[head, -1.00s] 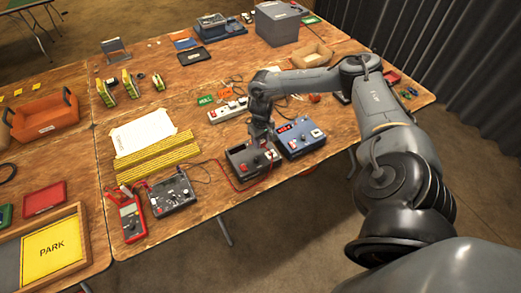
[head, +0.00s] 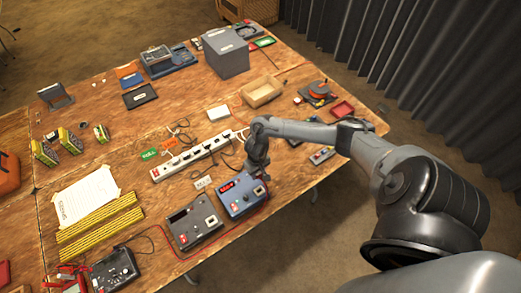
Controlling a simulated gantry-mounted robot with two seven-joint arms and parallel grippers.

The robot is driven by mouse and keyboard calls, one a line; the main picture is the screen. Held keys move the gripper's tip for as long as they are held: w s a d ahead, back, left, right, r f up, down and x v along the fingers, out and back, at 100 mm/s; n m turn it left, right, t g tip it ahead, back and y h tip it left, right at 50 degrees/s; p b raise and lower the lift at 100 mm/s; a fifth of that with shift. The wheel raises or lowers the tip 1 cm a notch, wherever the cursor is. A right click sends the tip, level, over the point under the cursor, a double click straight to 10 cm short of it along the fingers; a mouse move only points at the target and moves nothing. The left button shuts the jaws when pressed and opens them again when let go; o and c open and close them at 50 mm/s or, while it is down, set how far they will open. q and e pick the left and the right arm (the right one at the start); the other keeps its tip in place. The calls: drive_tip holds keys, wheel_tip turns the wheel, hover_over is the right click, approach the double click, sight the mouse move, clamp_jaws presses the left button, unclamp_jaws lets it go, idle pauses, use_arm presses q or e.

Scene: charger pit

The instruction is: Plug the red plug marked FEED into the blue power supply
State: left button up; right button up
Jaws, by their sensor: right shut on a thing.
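The blue power supply (head: 232,204) sits near the table's front edge, with a lit red display and small knobs or sockets on top. My right gripper (head: 260,179) is down at its right rear part, shut. The red plug is too small and hidden by the gripper to make out. A red lead (head: 160,240) runs from the left, passes the front of the grey unit and reaches the blue supply's right side. I cannot tell whether the gripper touches the supply. My left gripper is not in view.
A grey unit (head: 190,229) stands close on the left of the blue supply. A white power strip (head: 190,157) with cables lies behind. A black device (head: 113,270) sits at the front left. A cardboard tray (head: 262,91) and grey box (head: 226,54) stand further back.

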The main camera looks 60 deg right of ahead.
drive_tip(key=f+b, duration=0.1)
drive_tip(key=b, duration=0.1)
drive_tip(key=s+a+f+b, duration=0.1)
drive_tip(key=f+b, duration=0.1)
drive_tip(key=a+f+b, duration=0.1)
drive_tip(key=f+b, duration=0.1)
drive_tip(key=shift+s+a+f, duration=0.2)
drive_tip(key=shift+s, duration=0.15)
drive_tip(key=shift+f, duration=0.45)
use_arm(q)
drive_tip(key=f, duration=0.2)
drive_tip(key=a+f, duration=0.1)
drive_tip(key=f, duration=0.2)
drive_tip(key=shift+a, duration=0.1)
use_arm(e)
drive_tip(key=shift+f, duration=0.1)
use_arm(q)
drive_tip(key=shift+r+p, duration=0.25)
drive_tip(key=shift+p, duration=0.05)
use_arm(e)
drive_tip(key=shift+p, duration=0.3)
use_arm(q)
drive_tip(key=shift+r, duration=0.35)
